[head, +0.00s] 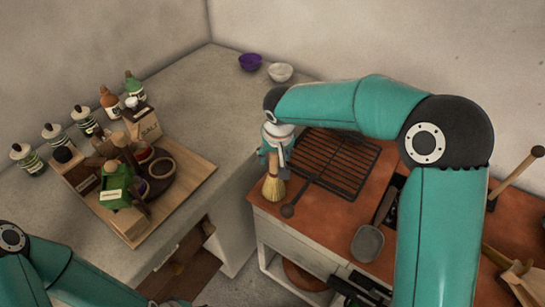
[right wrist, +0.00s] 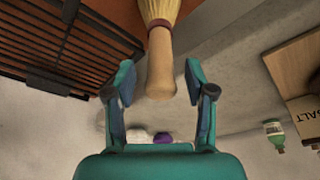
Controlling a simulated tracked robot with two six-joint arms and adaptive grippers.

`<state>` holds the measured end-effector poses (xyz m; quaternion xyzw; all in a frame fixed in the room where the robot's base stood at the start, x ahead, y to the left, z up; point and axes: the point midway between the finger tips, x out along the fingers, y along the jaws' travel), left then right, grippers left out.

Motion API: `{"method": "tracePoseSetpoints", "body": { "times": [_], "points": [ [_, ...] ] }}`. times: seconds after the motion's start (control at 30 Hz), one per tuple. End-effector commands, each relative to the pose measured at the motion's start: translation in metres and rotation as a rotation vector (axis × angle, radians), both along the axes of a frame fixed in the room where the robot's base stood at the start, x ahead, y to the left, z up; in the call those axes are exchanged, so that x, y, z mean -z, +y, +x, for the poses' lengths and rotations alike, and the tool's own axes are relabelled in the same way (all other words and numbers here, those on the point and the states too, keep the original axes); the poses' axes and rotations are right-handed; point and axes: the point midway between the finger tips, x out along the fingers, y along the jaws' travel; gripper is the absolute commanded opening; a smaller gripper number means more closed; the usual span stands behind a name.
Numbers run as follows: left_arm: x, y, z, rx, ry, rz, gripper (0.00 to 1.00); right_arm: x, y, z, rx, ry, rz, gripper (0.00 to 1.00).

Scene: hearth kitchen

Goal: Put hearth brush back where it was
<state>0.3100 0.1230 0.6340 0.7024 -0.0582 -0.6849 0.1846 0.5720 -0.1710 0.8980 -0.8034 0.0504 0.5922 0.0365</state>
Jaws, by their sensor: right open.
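The hearth brush has pale straw bristles (head: 273,188), a dark red band and a wooden handle. In the head view it is at the front left corner of the red-brown top, bristles toward me; I cannot tell whether it rests on the top. My right gripper (head: 277,140) is open at the handle end. In the right wrist view the handle (right wrist: 160,72) lies between the two spread fingers (right wrist: 159,80), with visible gaps on both sides.
A wooden board (head: 195,180) with jars and a salt box stands on the grey counter.

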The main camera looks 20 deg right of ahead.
Motion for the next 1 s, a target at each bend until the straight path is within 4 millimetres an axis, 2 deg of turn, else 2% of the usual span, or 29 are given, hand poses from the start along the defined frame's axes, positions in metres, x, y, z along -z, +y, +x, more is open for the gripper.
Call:
{"method": "tracePoseSetpoints", "body": {
  "times": [0.3, 0.5, 0.7, 1.0],
  "points": [
    [0.006, 0.000, 0.000, 0.000, 0.000, 0.000, 0.53, -0.060, 0.003, -0.018, -0.002, -0.005, 0.002, 0.55],
    [0.006, 0.000, 0.000, 0.000, 0.000, 0.000, 0.53, -0.091, 0.004, -0.027, -0.001, -0.004, 0.002, 0.55],
    [0.006, 0.000, 0.000, 0.000, 0.000, 0.000, 0.53, -0.102, 0.005, -0.032, -0.003, 0.000, 0.001, 0.55],
    [0.006, 0.000, 0.000, 0.000, 0.000, 0.000, 0.53, -0.103, 0.005, -0.032, -0.003, 0.000, 0.001, 0.55]
  ]
}}
